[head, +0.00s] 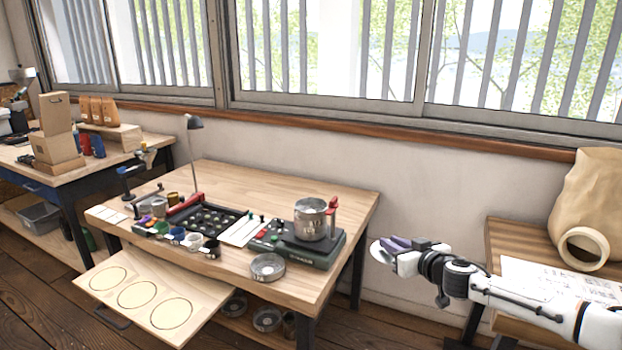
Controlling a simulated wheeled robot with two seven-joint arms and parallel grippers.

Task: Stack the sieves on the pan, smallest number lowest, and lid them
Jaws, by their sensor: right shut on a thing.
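A silver cylinder (311,222), which looks like stacked sieves, stands upright on the black top of a green-based machine (318,253). I cannot read any numbers or tell how many pieces it has. A shallow round metal piece (267,266), a sieve or lid, lies on the table in front of the machine. My right gripper (385,250) is shut on a thin, pale round disc (377,252), possibly the lid. It holds it tilted in the air, right of the bench and apart from the cylinder. My left gripper is not in view.
A red upright (333,214) stands beside the cylinder. A pulled-out board (199,298) with three empty circles juts from the bench (345,195). Round metal pieces (266,318) lie on the shelf below. A lamp (193,155), cups and a black tray (212,217) fill the left.

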